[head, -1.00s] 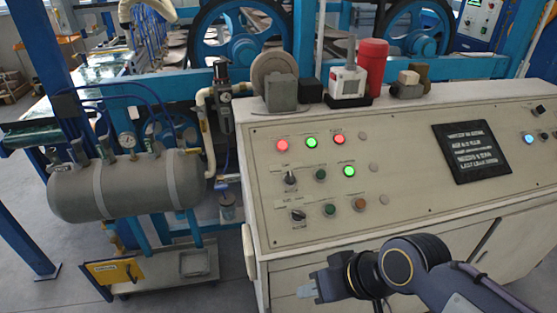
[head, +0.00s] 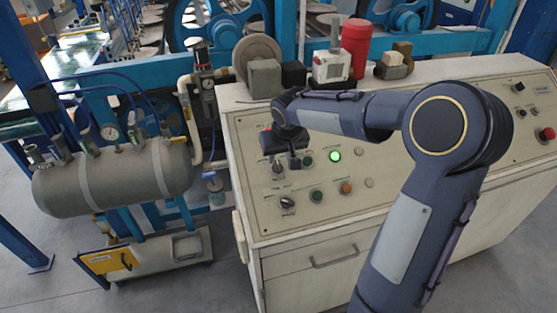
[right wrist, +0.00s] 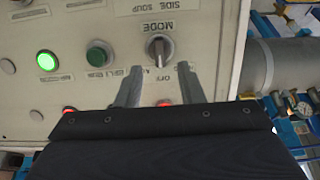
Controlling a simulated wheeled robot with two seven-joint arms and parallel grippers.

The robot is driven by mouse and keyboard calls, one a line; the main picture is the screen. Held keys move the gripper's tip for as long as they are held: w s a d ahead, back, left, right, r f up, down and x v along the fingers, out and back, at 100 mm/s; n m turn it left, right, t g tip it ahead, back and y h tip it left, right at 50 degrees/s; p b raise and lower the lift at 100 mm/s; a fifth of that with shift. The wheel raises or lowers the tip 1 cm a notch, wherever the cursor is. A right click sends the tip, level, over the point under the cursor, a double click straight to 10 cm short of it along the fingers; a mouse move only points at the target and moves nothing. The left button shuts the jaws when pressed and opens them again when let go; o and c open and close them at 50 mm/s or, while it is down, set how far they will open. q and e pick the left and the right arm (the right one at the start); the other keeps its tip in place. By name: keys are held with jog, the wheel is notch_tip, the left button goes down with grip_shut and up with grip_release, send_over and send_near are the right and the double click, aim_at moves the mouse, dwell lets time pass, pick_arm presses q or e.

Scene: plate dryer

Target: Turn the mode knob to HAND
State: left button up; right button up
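The mode knob (right wrist: 160,48) is a dark round selector with a pale grip bar on the cream control panel. The bar stands nearly upright in that picture. In the head view the knob (head: 277,168) shows just below my right gripper (head: 286,158). In the right wrist view the fingers of my right gripper (right wrist: 160,75) are spread, with nothing between them. Their tips lie just short of the knob, one toward each side. HAND is not readable. My left gripper is out of view.
A lit green lamp (head: 335,156) and a dark green button (right wrist: 99,56) are near the knob. A second selector (head: 287,202) sits lower on the panel. A red cylinder (head: 356,47) and other items stand along the panel's back edge. A grey tank (head: 115,178) is at left.

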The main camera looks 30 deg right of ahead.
aim_at(278, 164)
jog(key=shift+p+x, duration=0.3)
jog(key=shift+x, duration=2.05)
jog(key=shift+c, duration=0.3)
grip_shut()
